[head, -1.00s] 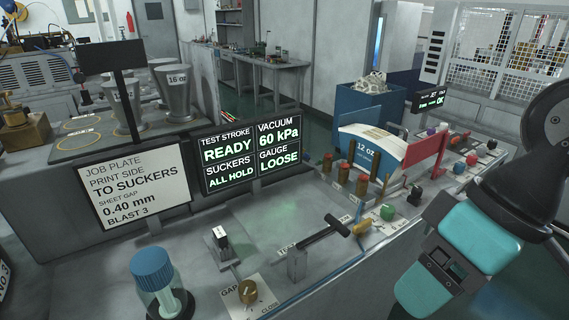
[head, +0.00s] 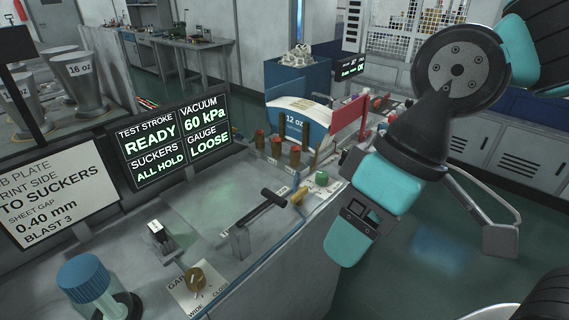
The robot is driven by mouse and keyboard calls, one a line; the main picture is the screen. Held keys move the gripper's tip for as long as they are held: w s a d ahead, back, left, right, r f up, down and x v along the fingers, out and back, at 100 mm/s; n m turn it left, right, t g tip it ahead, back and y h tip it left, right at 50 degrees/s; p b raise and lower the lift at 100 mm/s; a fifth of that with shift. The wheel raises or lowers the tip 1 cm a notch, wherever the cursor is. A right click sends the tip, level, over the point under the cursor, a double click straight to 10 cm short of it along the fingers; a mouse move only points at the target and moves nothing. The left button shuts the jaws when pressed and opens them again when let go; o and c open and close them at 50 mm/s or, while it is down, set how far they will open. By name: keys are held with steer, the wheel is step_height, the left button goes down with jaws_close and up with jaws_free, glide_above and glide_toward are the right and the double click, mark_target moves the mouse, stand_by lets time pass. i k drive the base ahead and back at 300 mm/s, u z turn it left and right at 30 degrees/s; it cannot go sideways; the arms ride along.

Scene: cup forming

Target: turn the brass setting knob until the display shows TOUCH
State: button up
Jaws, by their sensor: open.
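The brass setting knob (head: 195,278) stands on a white card (head: 181,295) at the lower middle, in front of the display. The card reads GAP at the back, with WIDE and CLOSE at the front. The display (head: 172,139) reads TEST STROKE READY, SUCKERS ALL HOLD, VACUUM 60 kPa and GAUGE LOOSE. My gripper (head: 343,246), at the end of my turquoise and black arm, is to the right of the knob, well apart from it, over the bench's right edge. It is open and holds nothing that I can see. Its fingertips are not clearly visible from here.
A small black-and-white switch (head: 157,232) and a blue-capped jar (head: 90,281) stand left of the knob. Brown posts and a 12 oz panel (head: 298,112) are behind. Open floor (head: 440,240) lies right.

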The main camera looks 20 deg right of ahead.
mark_target(194, 279)
steer(key=z, duration=0.4)
steer(key=i, duration=0.35)
steer(key=u, duration=1.55)
